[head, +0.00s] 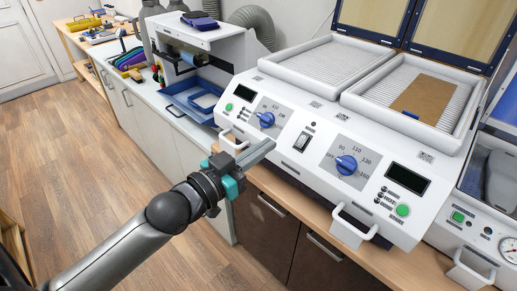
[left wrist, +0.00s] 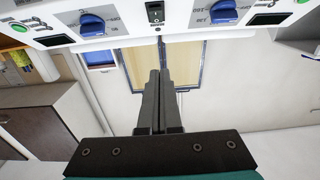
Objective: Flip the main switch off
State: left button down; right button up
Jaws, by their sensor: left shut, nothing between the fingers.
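The main switch (head: 301,141) is a small dark rocker in a light frame on the white front panel of the forming machine (head: 318,118), between two blue knobs. It also shows at the top of the left wrist view (left wrist: 155,12). Which way the rocker is tipped is too small to tell. My left gripper (head: 270,145) is shut and empty. In the head view its fingertips appear a little left of the switch, in front of the panel, with a gap to the switch. In the left wrist view the closed fingers (left wrist: 160,76) point up toward the switch. My right gripper does not show.
The left knob (head: 266,119) and right knob (head: 346,165) flank the switch. White handles (head: 354,222) stick out below the panel. A tan sheet (head: 426,97) lies on the right heating tray. Another machine (head: 488,215) stands at the right. Open floor lies left.

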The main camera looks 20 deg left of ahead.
pick_arm(q)
jog(key=shift+s+a+r, duration=0.15)
jog(key=shift+s, duration=0.4)
jog(key=s+a+f+n+g+y+b, duration=0.1)
jog(key=s+a+f+g+y+b, duration=0.15)
jog(key=f, duration=1.05)
jog(key=s+a+f+n+g+y+b, duration=0.1)
jog(key=a+f+g+b, duration=0.15)
jog(key=f, duration=1.05)
jog(key=s+a+f+n+g+y+b, duration=0.1)
jog(key=s+a+f+g+y+b, duration=0.15)
jog(key=f, duration=1.15)
jog(key=s+d+f+g+b, duration=0.1)
jog(key=s+f+g, duration=0.1)
jog(key=s+f, duration=0.7)
jog(key=s+d+f+g+b, duration=0.25)
jog(key=s+f, duration=0.45)
jog(key=f, duration=0.4)
jog(key=s+d+f+g+b, duration=0.1)
jog(key=s+f+g, duration=0.1)
jog(key=s+f, duration=0.2)
jog(key=s+d+f+m+g, duration=0.1)
jog(key=s+f, duration=0.3)
jog(key=s, duration=0.7)
jog(key=shift+s+d+m+g+b, duration=0.15)
jog(key=shift+d+m+g+b, duration=0.2)
jog(key=shift+d+g, duration=0.35)
